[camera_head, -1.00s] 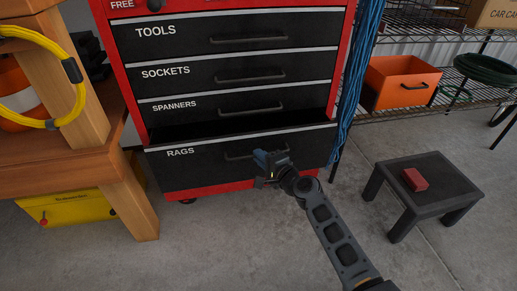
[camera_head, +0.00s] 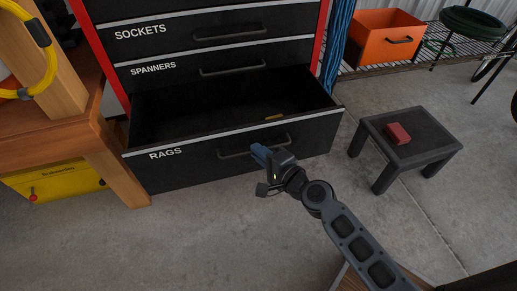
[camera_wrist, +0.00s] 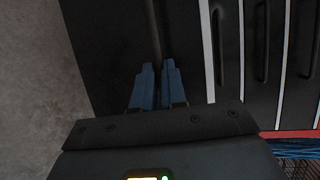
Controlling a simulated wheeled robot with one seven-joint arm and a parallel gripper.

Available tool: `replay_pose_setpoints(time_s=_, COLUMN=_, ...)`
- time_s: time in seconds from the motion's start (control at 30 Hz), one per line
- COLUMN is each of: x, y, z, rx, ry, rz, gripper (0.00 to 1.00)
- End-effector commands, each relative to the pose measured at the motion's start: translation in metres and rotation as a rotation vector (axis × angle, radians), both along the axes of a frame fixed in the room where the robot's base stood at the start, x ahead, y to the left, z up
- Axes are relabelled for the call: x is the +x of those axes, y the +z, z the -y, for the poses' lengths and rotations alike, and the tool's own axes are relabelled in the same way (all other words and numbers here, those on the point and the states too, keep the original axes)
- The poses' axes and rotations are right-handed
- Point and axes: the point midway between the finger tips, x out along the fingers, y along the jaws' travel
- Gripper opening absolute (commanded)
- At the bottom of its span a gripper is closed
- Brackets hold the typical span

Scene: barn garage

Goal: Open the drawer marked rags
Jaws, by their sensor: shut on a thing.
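The drawer marked rags (camera_head: 190,169) is the lowest one in the tool cabinet. The fingers hide part of the handle.
The spanners (camera_head: 220,72) and sockets (camera_head: 220,35) drawers above are shut. A wooden bench (camera_head: 75,128) stands close on the left, with a yellow case (camera_head: 60,182) under it. A low black stool (camera_head: 435,137) with a red block (camera_head: 397,133) is on the right. Open floor lies in front.

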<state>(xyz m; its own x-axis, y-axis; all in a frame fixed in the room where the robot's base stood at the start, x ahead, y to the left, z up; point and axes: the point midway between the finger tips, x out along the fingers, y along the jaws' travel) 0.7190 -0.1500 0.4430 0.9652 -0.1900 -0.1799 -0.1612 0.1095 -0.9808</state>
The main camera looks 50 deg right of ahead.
Motion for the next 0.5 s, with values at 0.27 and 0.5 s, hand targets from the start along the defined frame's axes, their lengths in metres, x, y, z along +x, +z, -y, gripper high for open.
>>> replay_pose_setpoints(time_s=0.27, x=-0.0001, y=-0.0009, z=-0.0004, rx=0.001, ry=0.001, rz=-0.002, gripper=0.13)
replay_pose_setpoints(time_s=0.5, x=0.0001, y=-0.0005, z=-0.0001, rx=0.0, ry=0.0, rz=-0.001, gripper=0.36)
